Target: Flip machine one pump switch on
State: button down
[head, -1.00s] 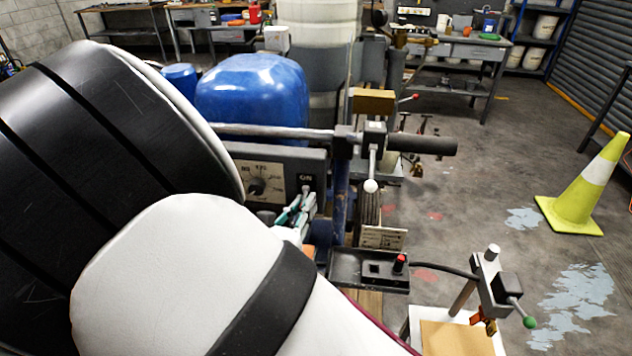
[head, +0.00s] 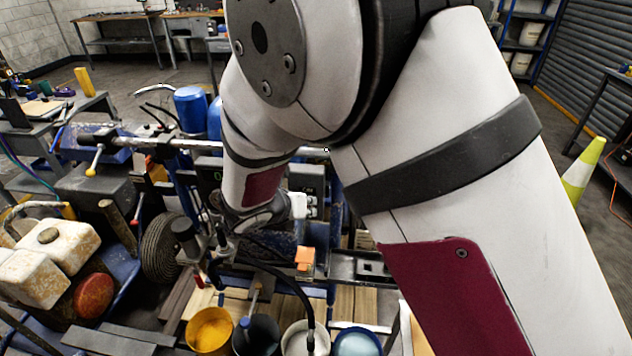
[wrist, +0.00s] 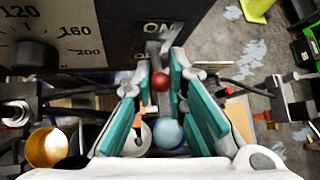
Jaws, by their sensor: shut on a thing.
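The dark control panel (wrist: 100,30) fills the upper left of the wrist view, with a dial scale and the word ON. A metal switch lever (wrist: 165,38) sits beside the ON mark, with part of a second label below it. My gripper (wrist: 162,70) has teal pads closed in around the lever area. A small red ball (wrist: 160,82) shows between the pads; I cannot tell whether it is the lever's tip. The lever's exact position is unclear. In the head view my gripper (head: 311,206) is small beside the panel (head: 308,178), partly hidden by my arm.
Several paint buckets, one of them yellow (head: 210,330), stand below the machine. White jugs (head: 55,250) and a work table are at left. A yellow cone (head: 582,170) stands on open floor at right.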

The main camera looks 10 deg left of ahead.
jog(key=shift+w+r+g+p, duration=0.15)
jog(key=shift+r+g+p, duration=0.25)
jog(key=shift+g, duration=0.2)
jog(key=shift+w, duration=0.1)
jog(key=c, duration=1.6)
grip_release()
jog(key=v, duration=1.2)
jog(key=shift+w+r, duration=0.1)
jog(key=shift+r, duration=0.05)
